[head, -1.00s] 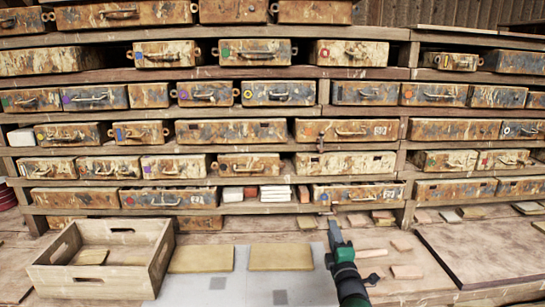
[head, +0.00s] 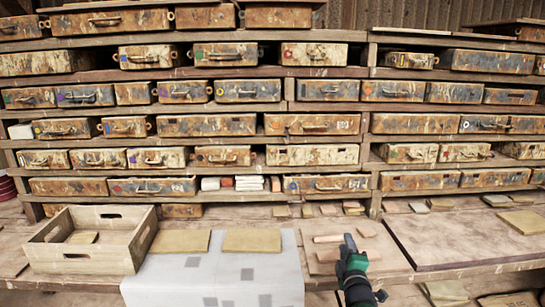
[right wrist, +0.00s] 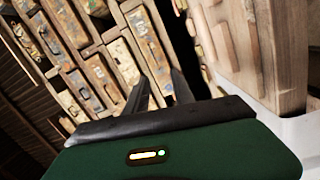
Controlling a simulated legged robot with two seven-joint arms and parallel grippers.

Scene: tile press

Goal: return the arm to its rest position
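My right arm comes in from the bottom of the head view, and its gripper (head: 350,241) is over the bench at the right edge of the pale sheet, close to a few loose wooden pieces. In the right wrist view the two dark fingers (right wrist: 162,88) stand apart, with nothing seen between them. The green gripper body fills the bottom of that view, and the shelves of drawers appear tilted beyond. My left arm and gripper are in neither view.
Two tan tiles (head: 181,241) (head: 251,240) lie by the pale sheet (head: 150,283). Loose pieces (head: 327,239) lie near my gripper. A brown board (head: 470,240) is at right. Shelves of rusty drawers (head: 206,125) stand behind.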

